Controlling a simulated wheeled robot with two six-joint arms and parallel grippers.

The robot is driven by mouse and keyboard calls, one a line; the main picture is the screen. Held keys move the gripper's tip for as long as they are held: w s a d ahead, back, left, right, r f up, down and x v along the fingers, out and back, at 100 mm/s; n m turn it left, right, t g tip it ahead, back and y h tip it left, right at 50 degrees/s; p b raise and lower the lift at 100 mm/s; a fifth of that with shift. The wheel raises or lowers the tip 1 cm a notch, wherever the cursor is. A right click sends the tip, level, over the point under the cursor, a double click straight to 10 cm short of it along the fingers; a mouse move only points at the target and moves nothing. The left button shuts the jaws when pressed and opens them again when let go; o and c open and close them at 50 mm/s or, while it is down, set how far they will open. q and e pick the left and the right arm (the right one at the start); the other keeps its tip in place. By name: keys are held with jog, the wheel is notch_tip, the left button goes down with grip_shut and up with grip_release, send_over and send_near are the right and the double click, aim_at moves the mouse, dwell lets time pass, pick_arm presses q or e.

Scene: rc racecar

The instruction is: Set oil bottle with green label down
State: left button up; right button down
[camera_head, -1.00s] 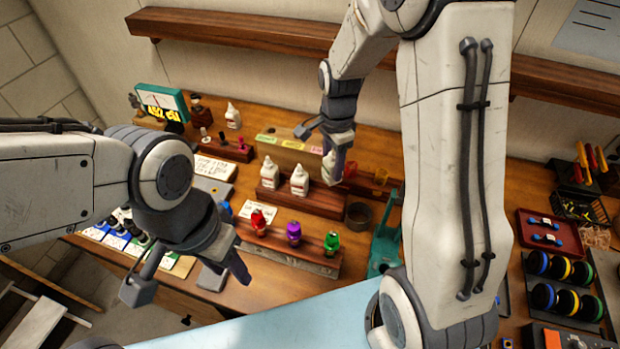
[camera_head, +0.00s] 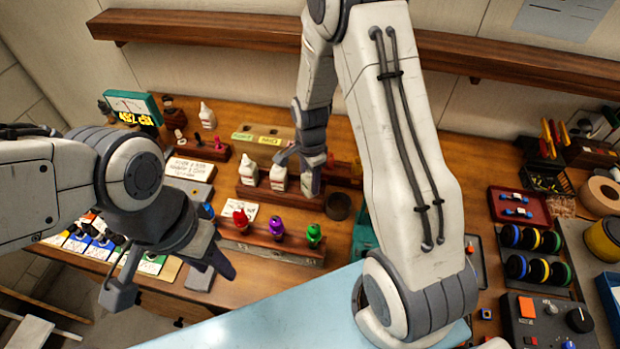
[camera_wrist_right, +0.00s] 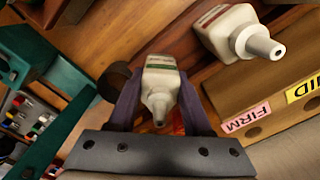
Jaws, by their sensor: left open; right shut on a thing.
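The oil bottle with the green label (camera_wrist_right: 161,80) is white with a pale nozzle and sits between the fingers of my right gripper (camera_wrist_right: 160,108), which is shut on it. I cannot tell whether the bottle's base touches the rack. My left gripper (camera_head: 172,278) is open and empty at the table's front left.
A red-labelled bottle (camera_wrist_right: 228,30) stands close to my right gripper in the wrist view. A wooden block with coloured labels (camera_head: 262,139) is behind the rack. A dark round cup (camera_head: 338,206) is right of it. Red, purple and green items stand on a front rack (camera_head: 270,243).

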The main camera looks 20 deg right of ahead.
jog(key=shift+c, duration=1.7)
grip_release()
jog(key=shift+r, duration=0.25)
notch_tip(320, 180, up, 11)
jog(key=shift+r+b, duration=0.1)
jog(key=shift+b, duration=1.1)
jog(key=s+a+r+n, duration=0.3)
jog(key=s+a+n, duration=0.4)
jog(key=s+n, duration=0.1)
jog(key=s+a+r+n, duration=0.2)
jog(key=s+a+n, duration=0.5)
jog(key=s+n, duration=0.15)
jog(key=s+a+f+n+y+b, duration=0.1)
jog(key=s+f+n+b, duration=0.2)
jog(key=s+n, duration=0.3)
jog(key=shift+s, duration=0.25)
